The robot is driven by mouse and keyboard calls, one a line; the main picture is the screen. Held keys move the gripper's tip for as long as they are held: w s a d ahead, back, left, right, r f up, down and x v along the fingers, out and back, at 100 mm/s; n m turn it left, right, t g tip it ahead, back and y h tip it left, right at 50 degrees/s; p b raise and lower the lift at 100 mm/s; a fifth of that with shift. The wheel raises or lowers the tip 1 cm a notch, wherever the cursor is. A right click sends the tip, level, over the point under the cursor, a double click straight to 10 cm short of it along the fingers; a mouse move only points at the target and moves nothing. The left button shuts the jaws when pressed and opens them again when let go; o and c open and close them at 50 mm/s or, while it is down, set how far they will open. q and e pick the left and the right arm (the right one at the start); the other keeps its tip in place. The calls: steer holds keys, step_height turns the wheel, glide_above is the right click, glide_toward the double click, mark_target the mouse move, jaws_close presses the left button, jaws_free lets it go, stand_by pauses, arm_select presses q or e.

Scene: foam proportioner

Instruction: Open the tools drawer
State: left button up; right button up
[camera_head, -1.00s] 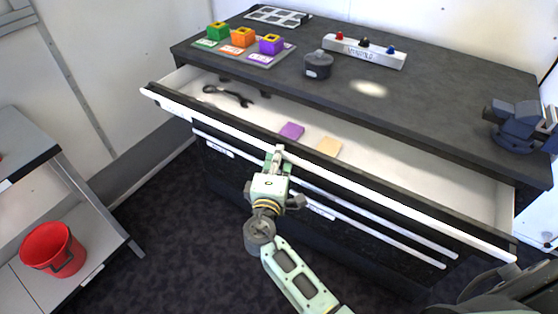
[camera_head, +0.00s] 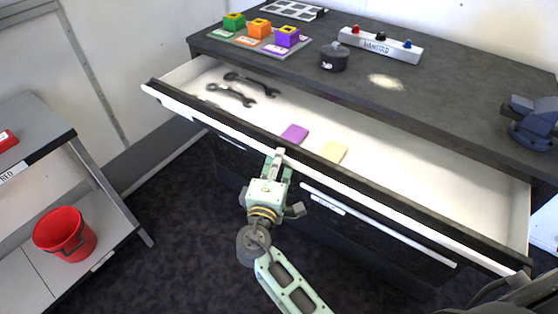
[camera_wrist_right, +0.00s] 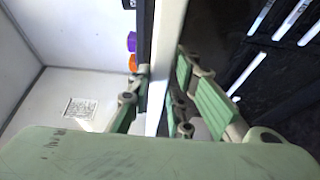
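The tools drawer (camera_head: 415,184) is the top, wide white-lined drawer of the dark bench and stands well out. Inside lie dark wrenches (camera_head: 238,96), a purple pad (camera_head: 294,134) and a cream pad (camera_head: 334,151). A long white handle bar (camera_head: 390,208) runs along its front. My right gripper (camera_head: 277,158) is at the middle of that front. In the right wrist view its fingers (camera_wrist_right: 160,92) lie on both sides of the white bar (camera_wrist_right: 168,50) and look closed on it; the exact contact is partly hidden.
The bench top (camera_head: 440,95) carries colored blocks (camera_head: 259,28), a manifold (camera_head: 380,45), a dark round canister (camera_head: 334,57) and a blue-grey vise (camera_head: 532,122). A shelf with a red bucket (camera_head: 65,234) stands at left. Dark floor is free between.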

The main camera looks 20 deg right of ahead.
steer(key=o, duration=0.3)
steer(key=shift+o, duration=0.2)
steer(key=v, duration=1.2)
steer(key=shift+f, duration=0.1)
steer(key=s+f+g+y, duration=0.2)
steer(key=s+f, duration=0.1)
steer(key=f, duration=0.8)
steer(key=s+d+f+n+g+y, duration=0.1)
steer(key=s+f+g+y, duration=0.15)
steer(key=f, duration=0.85)
steer(key=s+f+g+y, duration=0.2)
steer(key=s+f+g, duration=0.15)
steer(key=f, duration=0.75)
steer(key=s+d+f+m+g, duration=0.2)
steer(key=s+d+f+m, duration=0.1)
steer(key=s+f, duration=0.4)
steer(key=s+d+f+m+g+y, duration=0.1)
steer(key=s+d+f+m, duration=0.3)
steer(key=s, duration=0.9)
steer(key=s+d+f+m+g+y, duration=0.1)
steer(key=s+d+f+m+g, duration=0.2)
steer(key=s+f, duration=0.6)
steer(key=shift+s+d+f+m+g, duration=0.3)
steer(key=shift+s+d, duration=0.15)
steer(key=shift+d, duration=0.7)
